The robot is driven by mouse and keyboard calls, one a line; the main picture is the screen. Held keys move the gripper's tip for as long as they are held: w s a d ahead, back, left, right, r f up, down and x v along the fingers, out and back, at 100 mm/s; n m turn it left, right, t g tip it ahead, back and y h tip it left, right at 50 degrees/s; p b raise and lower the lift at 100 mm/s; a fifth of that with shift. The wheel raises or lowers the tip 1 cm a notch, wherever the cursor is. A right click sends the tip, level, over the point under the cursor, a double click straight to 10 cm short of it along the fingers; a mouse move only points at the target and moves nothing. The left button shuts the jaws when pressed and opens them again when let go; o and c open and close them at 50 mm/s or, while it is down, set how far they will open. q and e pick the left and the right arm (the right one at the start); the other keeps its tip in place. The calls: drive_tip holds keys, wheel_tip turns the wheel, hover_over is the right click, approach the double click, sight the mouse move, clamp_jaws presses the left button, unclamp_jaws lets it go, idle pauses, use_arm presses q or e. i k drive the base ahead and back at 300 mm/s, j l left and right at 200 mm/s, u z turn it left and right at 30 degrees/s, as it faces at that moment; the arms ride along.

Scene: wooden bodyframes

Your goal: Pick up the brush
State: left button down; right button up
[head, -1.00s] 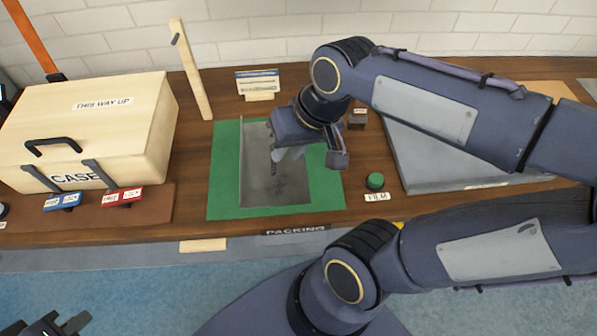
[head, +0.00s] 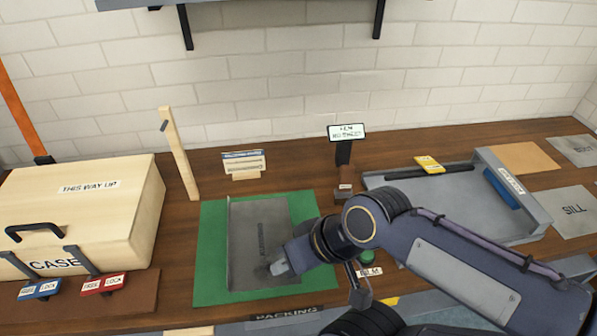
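I cannot make out a brush with certainty in the head view. My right gripper (head: 277,268) points left and down over the front part of a dark grey rectangular panel (head: 257,220) on a green mat (head: 212,240). Its fingertips are small and foreshortened, so I cannot tell if they are open, shut or touching the panel. No held thing shows clearly. My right forearm hides part of the bench to the right of the mat. My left gripper is out of view.
A wooden case (head: 90,215) stands at the left, with blue and red lock tags (head: 102,283) in front. A wooden post (head: 180,155), a small sign (head: 244,162) and a black display (head: 347,133) stand behind the mat. A grey tray (head: 540,222) with yellow and blue parts is at the right.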

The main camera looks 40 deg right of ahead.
sight(345, 192)
drive_tip(key=z, duration=1.75)
drive_tip(key=l+u, duration=0.15)
drive_tip(key=u, duration=0.3)
drive_tip(key=l+u, duration=0.1)
drive_tip(key=u, duration=0.3)
drive_tip(key=l+u, duration=0.15)
drive_tip(key=u, duration=0.3)
drive_tip(key=k+l+u, duration=0.1)
drive_tip(key=u, duration=0.35)
drive_tip(key=l, duration=0.7)
drive_tip(key=k, duration=0.05)
